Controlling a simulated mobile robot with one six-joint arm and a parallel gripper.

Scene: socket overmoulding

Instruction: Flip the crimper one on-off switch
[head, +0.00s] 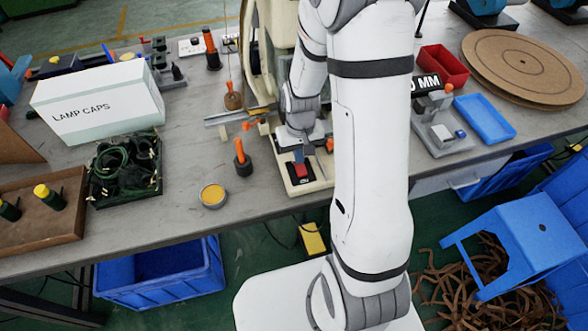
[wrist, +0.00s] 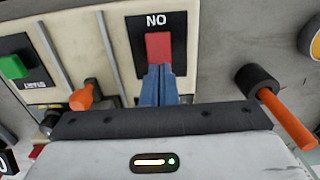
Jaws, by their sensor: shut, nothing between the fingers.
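The crimper's red switch (wrist: 158,46) sits on a black plate with white lettering, which reads "NO" in the wrist view, on the cream machine base. It also shows as a small red patch in the head view (head: 300,170). My gripper (wrist: 158,70) has its blue fingers shut and empty. The fingertips are at the near edge of the red switch and overlap it in the picture; I cannot tell whether they press on it. The cream crimper body (head: 277,45) stands behind my arm and is partly hidden by it.
A green start button (wrist: 13,67) and orange-handled levers (wrist: 285,118) flank the switch in the wrist view. In the head view, an orange-handled tool (head: 241,158) and a round yellow tin (head: 213,196) stand to the left. A white lamp caps box (head: 97,100) stands farther left.

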